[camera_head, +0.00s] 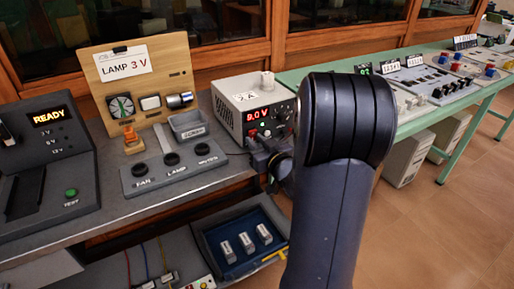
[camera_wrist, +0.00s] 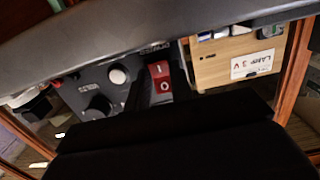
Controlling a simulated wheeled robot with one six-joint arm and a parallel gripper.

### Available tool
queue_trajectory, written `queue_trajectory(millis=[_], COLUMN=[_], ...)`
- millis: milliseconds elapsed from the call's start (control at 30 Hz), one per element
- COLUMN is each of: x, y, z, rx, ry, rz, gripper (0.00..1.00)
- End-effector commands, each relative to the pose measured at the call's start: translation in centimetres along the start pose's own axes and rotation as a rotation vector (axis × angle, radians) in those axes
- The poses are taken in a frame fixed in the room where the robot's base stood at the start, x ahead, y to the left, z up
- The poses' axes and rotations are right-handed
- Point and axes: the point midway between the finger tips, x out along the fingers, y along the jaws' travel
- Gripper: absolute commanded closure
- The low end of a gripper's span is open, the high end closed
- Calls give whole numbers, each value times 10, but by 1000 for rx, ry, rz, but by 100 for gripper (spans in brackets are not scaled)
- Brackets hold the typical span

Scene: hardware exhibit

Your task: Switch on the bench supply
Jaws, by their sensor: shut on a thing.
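The bench supply (camera_head: 240,102) is a pale box on the bench, with a red lit display (camera_head: 257,114) reading 9.0 V. In the wrist view its dark front panel (camera_wrist: 93,82) carries a white knob (camera_wrist: 119,76), a black knob (camera_wrist: 98,105) and a red rocker switch (camera_wrist: 160,77) marked O at the visible lower end. My gripper (camera_wrist: 158,92) is at this panel, its dark fingers close on both sides of the red switch, shut on it. In the head view my gripper (camera_head: 268,160) is at the supply's front, partly hidden by my arm.
A grey switch box (camera_head: 172,172) and a small grey bin (camera_head: 188,126) stand left of the supply. A wooden board (camera_head: 140,80) with a LAMP 3 V card is behind. A tester (camera_head: 45,150) showing READY is at far left. An open blue drawer (camera_head: 240,240) lies below.

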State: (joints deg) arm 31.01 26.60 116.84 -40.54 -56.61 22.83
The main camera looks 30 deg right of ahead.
Motion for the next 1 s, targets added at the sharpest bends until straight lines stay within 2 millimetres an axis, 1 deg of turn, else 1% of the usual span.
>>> queue_trajectory(millis=[300,333,567,867,967,1000], x=[0,0,0,-3,-14,-20], y=[0,0,0,0,1,1], z=[0,0,0,0,0,-1], rx=[0,0,0,0,0,0], ry=[1,1,1,1,0,1], rz=[0,0,0,0,1,3], gripper=[100,76,57,56,56,56])
